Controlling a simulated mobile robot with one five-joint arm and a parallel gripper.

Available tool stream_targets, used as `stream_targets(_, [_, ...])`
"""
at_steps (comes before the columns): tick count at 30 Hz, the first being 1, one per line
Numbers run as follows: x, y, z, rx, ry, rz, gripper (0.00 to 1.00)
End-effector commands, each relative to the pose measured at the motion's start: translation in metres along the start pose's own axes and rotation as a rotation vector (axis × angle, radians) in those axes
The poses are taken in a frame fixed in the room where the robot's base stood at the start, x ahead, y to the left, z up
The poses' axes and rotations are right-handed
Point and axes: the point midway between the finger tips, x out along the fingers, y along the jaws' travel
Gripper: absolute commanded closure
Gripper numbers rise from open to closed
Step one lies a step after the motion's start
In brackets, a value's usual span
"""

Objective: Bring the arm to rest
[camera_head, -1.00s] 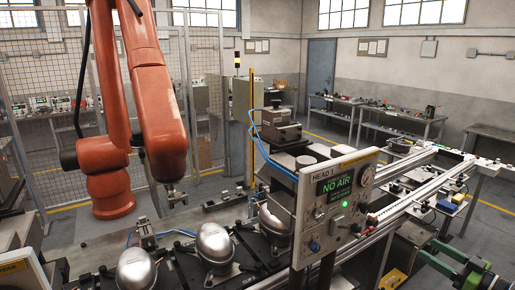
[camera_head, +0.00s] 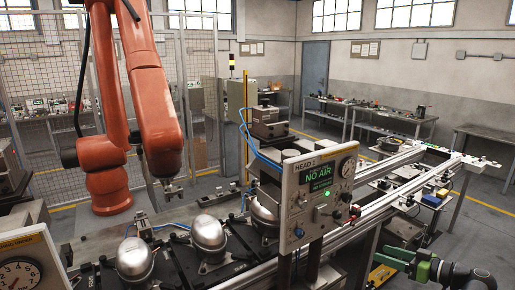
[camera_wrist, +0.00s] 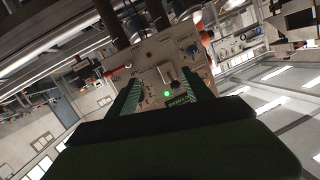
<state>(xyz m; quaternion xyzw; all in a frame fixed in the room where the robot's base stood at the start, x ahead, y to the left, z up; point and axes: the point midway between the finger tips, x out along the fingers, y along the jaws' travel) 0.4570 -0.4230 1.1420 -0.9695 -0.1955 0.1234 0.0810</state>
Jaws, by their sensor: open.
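My gripper (camera_wrist: 160,76) shows in the wrist view with its two teal fingers apart and nothing seen between them. Beyond the fingers is the HEAD 1 panel (camera_wrist: 150,62), seen tilted, with a lit green lamp. The gap to it is hard to judge. In the head view, part of my green and black arm (camera_head: 425,270) reaches in at the lower right, to the right of and below the panel (camera_head: 320,190). The panel's screen reads NO AIR.
A large orange robot arm (camera_head: 158,110) stands at the left before a mesh fence (camera_head: 40,75). Silver domed compressors (camera_head: 135,260) stand in a row in front. A rail (camera_head: 385,180) runs back right from the panel. Workbenches (camera_head: 385,112) line the back, with open floor before them.

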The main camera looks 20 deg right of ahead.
Motion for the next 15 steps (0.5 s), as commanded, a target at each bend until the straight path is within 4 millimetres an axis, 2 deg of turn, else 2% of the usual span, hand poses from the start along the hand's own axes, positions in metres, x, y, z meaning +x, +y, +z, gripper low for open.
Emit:
stream_targets(1, [0.021,-0.008,0.006,0.028,-0.043,-0.027,0.41])
stream_targets(5, [0.074,-0.032,0.028,0.121,-0.190,-0.087,0.41])
stream_targets(8, [0.126,-0.063,0.053,0.204,-0.356,-0.129,0.41])
stream_targets(12, [0.200,-0.124,0.099,0.308,-0.664,-0.135,0.41])
stream_targets(15, [0.238,-0.169,0.131,0.341,-0.877,-0.079,0.41])
